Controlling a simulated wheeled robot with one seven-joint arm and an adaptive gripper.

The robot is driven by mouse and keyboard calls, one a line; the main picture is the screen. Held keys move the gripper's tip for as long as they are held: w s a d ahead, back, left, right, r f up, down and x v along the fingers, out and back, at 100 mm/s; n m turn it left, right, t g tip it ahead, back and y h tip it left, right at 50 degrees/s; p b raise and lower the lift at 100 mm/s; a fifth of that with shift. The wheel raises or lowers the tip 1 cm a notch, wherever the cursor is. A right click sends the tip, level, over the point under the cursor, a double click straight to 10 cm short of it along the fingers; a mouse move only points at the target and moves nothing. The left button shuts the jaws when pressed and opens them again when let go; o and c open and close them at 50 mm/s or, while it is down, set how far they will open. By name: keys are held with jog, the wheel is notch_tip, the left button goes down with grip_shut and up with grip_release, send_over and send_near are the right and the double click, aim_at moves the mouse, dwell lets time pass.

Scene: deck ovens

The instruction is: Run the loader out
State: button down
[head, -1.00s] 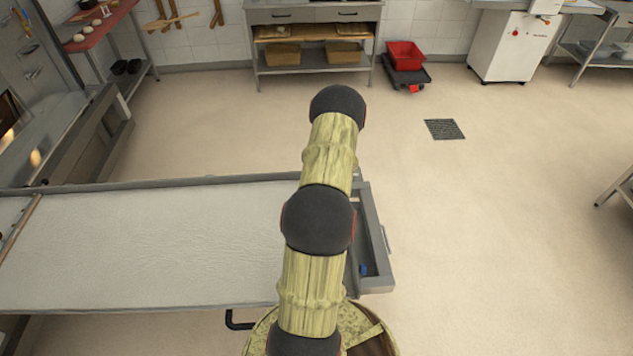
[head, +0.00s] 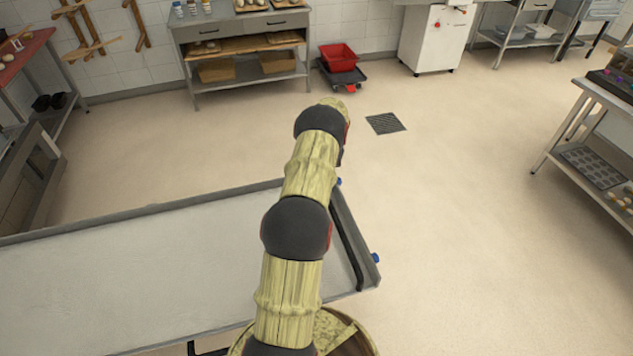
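The loader (head: 130,268) is a long flat bed with a pale cloth surface and grey metal side rails, lying across the lower left. Its right end has a grey end frame (head: 366,268) with a dark bar (head: 345,238) along the inside and blue knobs (head: 376,257) at its corners. My arm rises from the bottom centre and crosses over the loader near this end. My gripper is not visible; the far arm joints hide whatever is beyond them, so I cannot tell if it touches the loader.
Open floor lies beyond and right of the loader, with a drain grate (head: 386,123). A workbench (head: 245,55) and a red crate (head: 338,57) on a dark dolly stand at the back. A white machine (head: 432,40) is back right. A rack (head: 590,150) with trays stands right.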

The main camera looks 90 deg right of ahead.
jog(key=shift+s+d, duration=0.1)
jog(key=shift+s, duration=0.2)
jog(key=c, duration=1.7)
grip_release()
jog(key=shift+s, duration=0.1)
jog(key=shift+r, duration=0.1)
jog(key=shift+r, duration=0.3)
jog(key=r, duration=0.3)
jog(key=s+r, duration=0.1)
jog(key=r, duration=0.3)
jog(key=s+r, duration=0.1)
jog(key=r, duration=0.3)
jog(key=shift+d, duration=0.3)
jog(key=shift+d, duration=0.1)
